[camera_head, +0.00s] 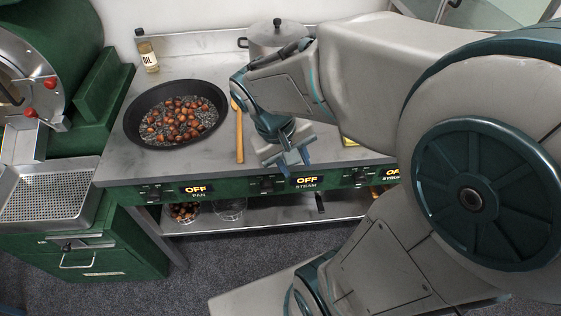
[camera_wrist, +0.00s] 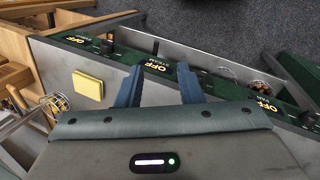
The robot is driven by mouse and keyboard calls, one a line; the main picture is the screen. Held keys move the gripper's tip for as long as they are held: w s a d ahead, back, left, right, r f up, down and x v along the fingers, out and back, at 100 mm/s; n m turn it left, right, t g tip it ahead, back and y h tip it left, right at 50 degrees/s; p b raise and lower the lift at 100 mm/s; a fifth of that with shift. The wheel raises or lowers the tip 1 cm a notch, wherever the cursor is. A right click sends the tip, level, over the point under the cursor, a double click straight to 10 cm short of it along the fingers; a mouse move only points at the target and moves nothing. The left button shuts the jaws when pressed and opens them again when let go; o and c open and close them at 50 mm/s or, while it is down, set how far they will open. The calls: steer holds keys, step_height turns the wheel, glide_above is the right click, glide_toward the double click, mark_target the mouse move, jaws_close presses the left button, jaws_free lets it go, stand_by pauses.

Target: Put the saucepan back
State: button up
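No saucepan is clearly identifiable. A lidded steel pot (camera_head: 268,42) stands at the back of the counter, partly hidden by my arm. A dark handle (camera_head: 320,203) shows on the lower shelf; what it belongs to is hidden. My gripper (camera_head: 294,166) is over the front of the counter, above the STEAM panel, pointing down. Its blue fingers are apart and empty in the wrist view (camera_wrist: 159,82).
A yellow sponge (camera_wrist: 88,86) lies near my gripper.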

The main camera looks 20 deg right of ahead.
steer(key=s+a+r+t+y, duration=0.1)
steer(key=a, duration=0.1)
steer(key=s+a+r+t+y, duration=0.1)
steer(key=r+t+y, duration=0.1)
steer(key=shift+a+t, duration=0.3)
steer(key=shift+a, duration=0.1)
steer(key=shift+s, duration=0.1)
